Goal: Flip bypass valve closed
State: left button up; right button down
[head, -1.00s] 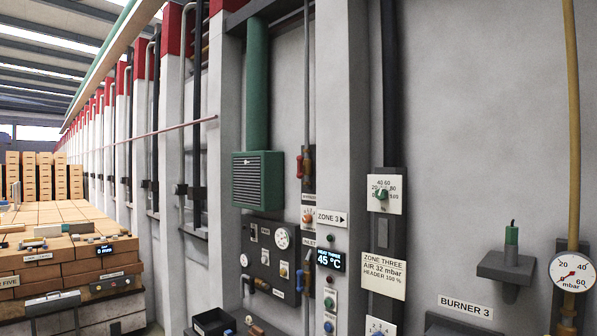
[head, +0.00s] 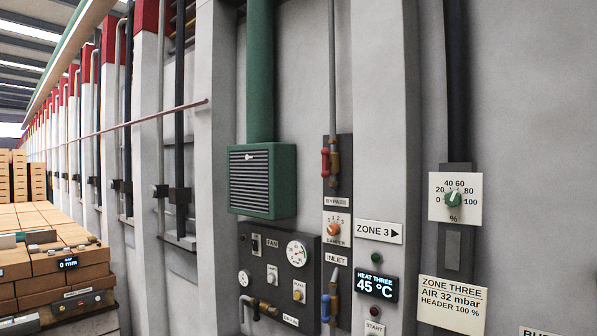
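The bypass valve (head: 335,164) is a small brass body on a vertical pipe, above a label reading BYPASS (head: 337,202). Its red lever handle (head: 325,163) stands upright beside the pipe, on the left side. Below it on the same dark strip are an orange damper knob (head: 334,230) and an inlet valve with a blue handle (head: 325,308), cut near the bottom of the view. Neither of my grippers is in the head view.
A green louvred box (head: 263,181) juts from the wall left of the valve. A dark fan panel (head: 279,265) with gauge and switches is below it. A grey pillar with a HEAT THREE display (head: 377,283) stands to the right. Brick stacks (head: 35,265) are at far left.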

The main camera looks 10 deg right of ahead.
aim_at(326, 152)
jog(key=i+j, duration=0.65)
jog(key=i, duration=0.2)
jog(key=j+u, duration=0.05)
